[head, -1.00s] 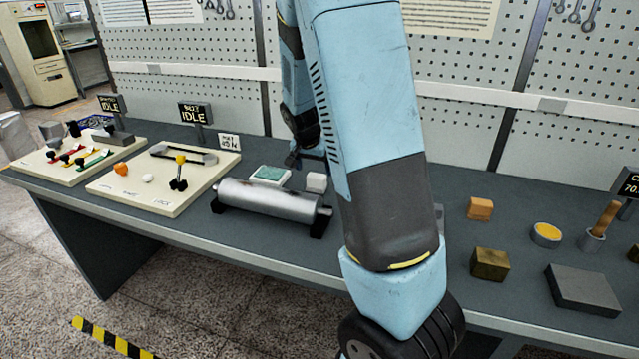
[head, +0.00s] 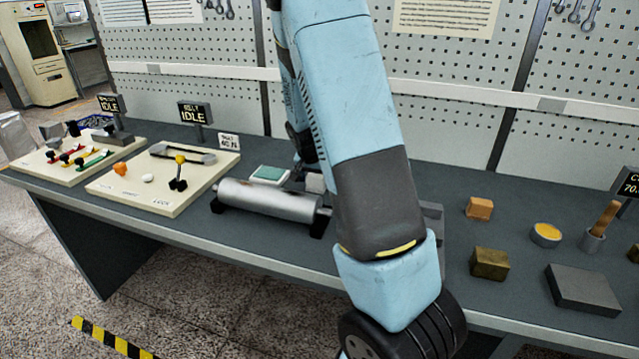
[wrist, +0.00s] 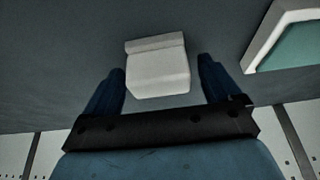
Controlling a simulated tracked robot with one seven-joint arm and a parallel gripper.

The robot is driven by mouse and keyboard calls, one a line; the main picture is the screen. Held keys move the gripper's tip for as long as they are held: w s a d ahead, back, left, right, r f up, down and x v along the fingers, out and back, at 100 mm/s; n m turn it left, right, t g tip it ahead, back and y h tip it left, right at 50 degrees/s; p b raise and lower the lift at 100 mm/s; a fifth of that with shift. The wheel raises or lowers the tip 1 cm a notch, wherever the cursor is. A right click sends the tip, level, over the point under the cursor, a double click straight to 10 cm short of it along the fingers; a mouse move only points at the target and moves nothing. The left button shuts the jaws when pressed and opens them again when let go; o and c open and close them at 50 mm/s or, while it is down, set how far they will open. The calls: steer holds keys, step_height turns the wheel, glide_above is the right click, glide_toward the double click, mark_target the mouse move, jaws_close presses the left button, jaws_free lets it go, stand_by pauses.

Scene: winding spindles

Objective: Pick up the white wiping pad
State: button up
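The white wiping pad (head: 315,183) is a small pale block on the bench, behind the right end of the metal roller and partly covered by my arm in the head view. In the wrist view the pad (wrist: 158,68) lies between the two dark blue fingers of my gripper (wrist: 162,68). The gripper is open, with a visible gap between the pad and each finger. In the head view my gripper is mostly hidden behind my arm, close to the pad.
A green-topped white tray (head: 269,175) stands just left of the pad. The silver roller (head: 268,200) lies in front on dark supports. A cream control panel (head: 140,195) is further left. An orange block (head: 479,208) and a brass block (head: 489,263) sit to the right.

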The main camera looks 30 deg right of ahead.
mark_target(316, 175)
steer(key=c, duration=0.9)
steer(key=shift+c, duration=0.2)
steer(key=shift+r, duration=0.15)
steer(key=shift+r, duration=0.3)
step_height(316, 175, up, 3)
steer(key=shift+f, duration=0.15)
steer(key=s+r, duration=0.3)
steer(key=s, duration=0.1)
steer(key=s+a+r, duration=0.1)
steer(key=s+r, duration=0.2)
steer(key=s, duration=0.2)
steer(key=s+r, duration=0.3)
steer(key=s, duration=0.2)
steer(key=shift+a+r, duration=0.15)
steer(key=shift+r, duration=0.1)
